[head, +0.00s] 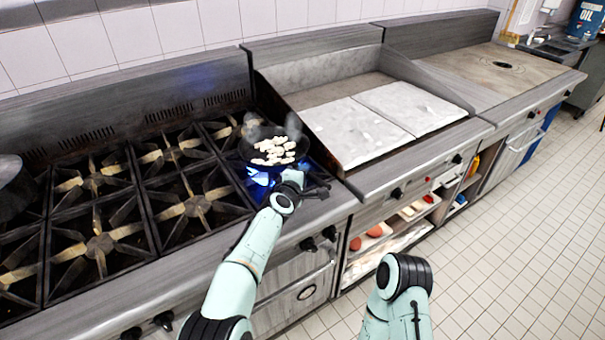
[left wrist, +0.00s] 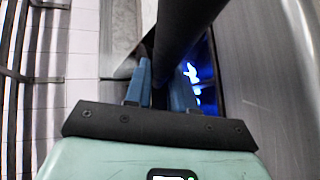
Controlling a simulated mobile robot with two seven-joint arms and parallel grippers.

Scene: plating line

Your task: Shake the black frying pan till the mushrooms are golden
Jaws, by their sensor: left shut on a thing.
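The black frying pan (head: 262,158) sits over a lit burner with blue flame (head: 262,178) at the right front of the range. Pale, cream-coloured mushroom pieces (head: 274,150) lie in it, and faint smoke or steam rises above. My left gripper (head: 293,178) is at the pan's near side. In the left wrist view my left gripper (left wrist: 165,85) is shut on the pan's dark handle (left wrist: 185,30), with blue flame beside it. My right arm shows at the bottom of the head view, but its gripper fingers are not visible.
The range (head: 120,260) has several unlit burners to the left, with a dark pot (head: 14,188) at the far left edge. A flat griddle (head: 330,92) with two pale sheets (head: 405,107) stands to the right. Shelves with food sit below it. The tiled floor (head: 500,240) is clear.

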